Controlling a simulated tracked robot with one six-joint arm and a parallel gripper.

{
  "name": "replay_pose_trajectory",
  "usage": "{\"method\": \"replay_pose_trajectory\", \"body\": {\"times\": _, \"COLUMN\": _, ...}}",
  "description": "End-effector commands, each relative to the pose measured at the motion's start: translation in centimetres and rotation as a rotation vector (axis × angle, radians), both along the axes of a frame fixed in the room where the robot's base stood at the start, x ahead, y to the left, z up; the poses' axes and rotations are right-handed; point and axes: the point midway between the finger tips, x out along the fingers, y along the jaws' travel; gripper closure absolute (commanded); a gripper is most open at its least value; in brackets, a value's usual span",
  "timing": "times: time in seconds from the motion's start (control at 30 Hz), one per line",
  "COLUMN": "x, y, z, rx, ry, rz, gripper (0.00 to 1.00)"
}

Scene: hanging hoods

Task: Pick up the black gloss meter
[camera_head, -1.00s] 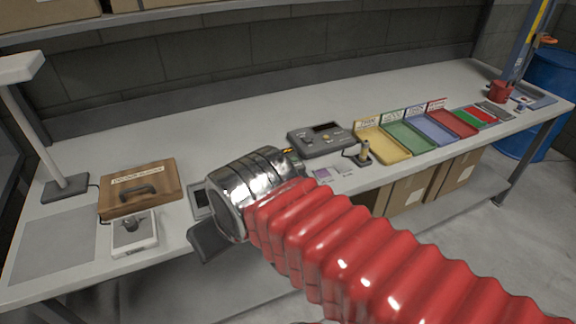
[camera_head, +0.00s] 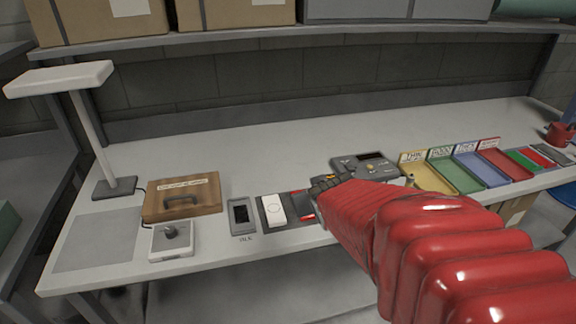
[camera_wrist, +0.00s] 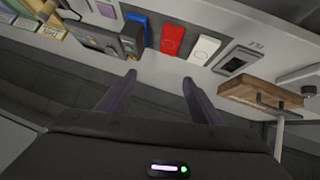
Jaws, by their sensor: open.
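The black gloss meter (camera_head: 241,213) looks like a small dark slab on a grey pad, near the bench's front edge, with a short printed label in front of it. It also shows in the wrist view (camera_wrist: 236,63), right of centre. A white meter (camera_head: 274,209) and a red one (camera_head: 303,204) lie beside it on its right in the head view. My gripper (camera_wrist: 159,78) is open and empty, its fingers spread in front of the bench edge. In the head view my gripper (camera_head: 328,186) is right of the black meter, partly hiding the things behind it.
A wooden case (camera_head: 181,199), a white knob device (camera_head: 172,240) and a lamp (camera_head: 114,186) stand left of the meters. A grey instrument box (camera_head: 363,164) and coloured trays (camera_head: 427,177) are to the right. A shelf with boxes (camera_head: 236,12) hangs above. The rear bench top is clear.

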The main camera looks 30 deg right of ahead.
Motion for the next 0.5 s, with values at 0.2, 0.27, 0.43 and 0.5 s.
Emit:
{"method": "replay_pose_trajectory", "body": {"times": 0.2, "x": 1.0, "y": -5.9, "z": -3.0, "rx": -0.019, "ry": -0.09, "rz": -0.007, "gripper": 0.41}}
{"method": "replay_pose_trajectory", "body": {"times": 0.27, "x": 1.1, "y": -7.2, "z": -3.7, "rx": -0.018, "ry": -0.12, "rz": -0.003, "gripper": 0.41}}
{"method": "replay_pose_trajectory", "body": {"times": 0.43, "x": 0.7, "y": -10.1, "z": -6.1, "rx": 0.01, "ry": -0.205, "rz": 0.021, "gripper": 0.41}}
{"method": "replay_pose_trajectory", "body": {"times": 0.5, "x": 0.3, "y": -10.9, "z": -7.1, "rx": 0.03, "ry": -0.243, "rz": 0.032, "gripper": 0.41}}
